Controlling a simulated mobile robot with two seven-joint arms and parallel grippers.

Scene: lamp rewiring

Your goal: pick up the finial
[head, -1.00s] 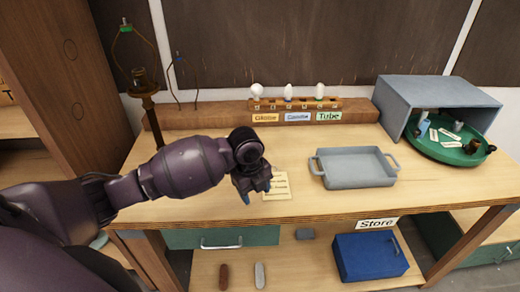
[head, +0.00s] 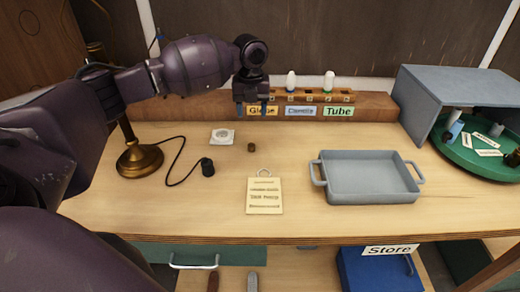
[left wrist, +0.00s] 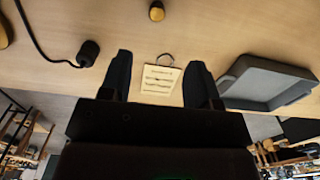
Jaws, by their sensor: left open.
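The finial, as far as I can tell, is the small brown-brass knob (head: 251,147) standing on the bench. It also shows as a small brass knob at the top of the left wrist view (left wrist: 157,11). My left gripper (head: 252,107) points down, open and empty, above the back of the bench. In the picture it is just above the knob, with a clear gap between them. In the left wrist view, its two dark fingers (left wrist: 160,78) are spread apart. My right gripper is in neither view.
A brass lamp base (head: 139,163) stands left, with a black corded fitting (head: 208,167) nearby. A white square piece (head: 222,136) lies left of the knob, a note card (head: 264,197) in front. A grey tray (head: 368,183) is right; a bulb rack (head: 310,96) is behind.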

